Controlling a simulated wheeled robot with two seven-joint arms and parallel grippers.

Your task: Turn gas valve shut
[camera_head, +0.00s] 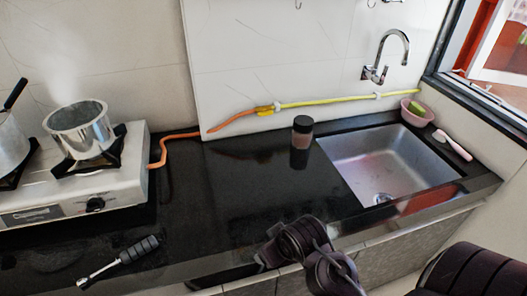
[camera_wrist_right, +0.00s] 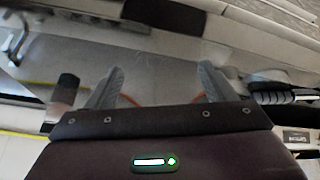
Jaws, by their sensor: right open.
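The yellow gas valve (camera_head: 265,110) sits low on the back wall in the head view, where the orange hose (camera_head: 232,121) meets the yellow pipe (camera_head: 330,102). The hose runs left to the white gas stove (camera_head: 80,180). I cannot make out the valve in the right wrist view, where only bits of orange hose show by the fingers. My right gripper (camera_wrist_right: 160,72) is open, its two grey fingers wide apart with nothing between them. In the head view my dark right arm is over the counter's front edge, well short of the valve. My left gripper is not in view.
A steaming metal pot (camera_head: 80,128) stands on the stove. A dark-lidded jar (camera_head: 302,140) stands right of the valve, beside the sink (camera_head: 385,165). A black-handled tool (camera_head: 120,262) lies at front left. The counter's middle (camera_head: 235,185) is clear.

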